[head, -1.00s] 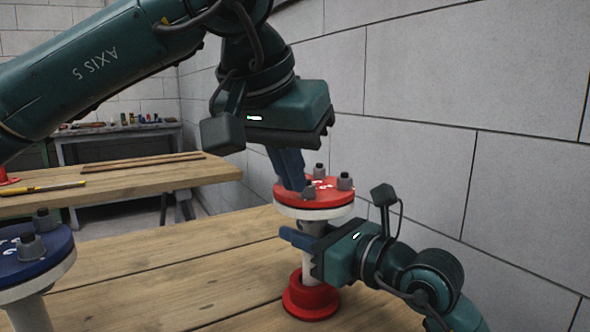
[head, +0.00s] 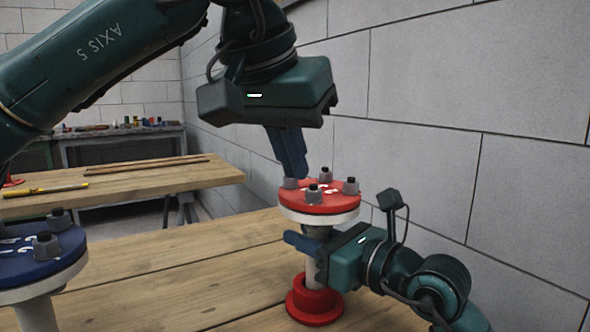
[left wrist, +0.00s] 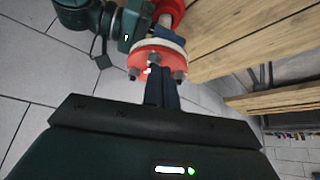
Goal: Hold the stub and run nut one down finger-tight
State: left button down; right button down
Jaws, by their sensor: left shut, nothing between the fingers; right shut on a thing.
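The stub is a pale upright pipe (head: 311,266) with a red flange (head: 335,202) on top, with a white ring beneath. Several grey nuts on studs stand on the flange: one at the front (head: 313,194), one at the right (head: 351,187), one at the back (head: 325,174) and one at the left (head: 290,183). My left gripper (head: 294,172) is shut and empty, pointing down just above the left nut. Its fingers show in the left wrist view (left wrist: 158,80), close to the flange. My right gripper (head: 303,243) is shut on the stub just below the flange.
A red collar (head: 314,306) surrounds the stub's foot on the wooden table (head: 190,270). A blue flange (head: 30,262) with nuts stands at the left. Another wooden bench (head: 120,180) with a yellow tool is behind. A block wall (head: 430,90) closes the right side.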

aim_at(306, 206)
pick_arm(q)
jog(key=shift+w+a+r, duration=0.1)
jog(key=shift+w+r, duration=0.05)
jog(key=shift+r, duration=1.2)
jog(key=shift+s+d+f+n+t+y, duration=0.1)
jog(key=shift+d+f+n+y, duration=0.5)
jog(key=shift+f+n, duration=0.4)
jog(key=shift+s+d+f+n+t+y, duration=0.15)
jog(key=shift+d+f+n+y, duration=0.35)
jog(key=shift+f+n, duration=0.55)
jog(key=shift+s+d+f+n+t+y, duration=0.1)
jog(key=shift+d+f+n+y, duration=0.5)
jog(key=shift+f+n, duration=0.4)
jog(key=shift+w+a, duration=0.1)
jog(key=shift+w, duration=0.25)
jog(key=shift+a, duration=0.65)
jog(key=shift+s, duration=0.15)
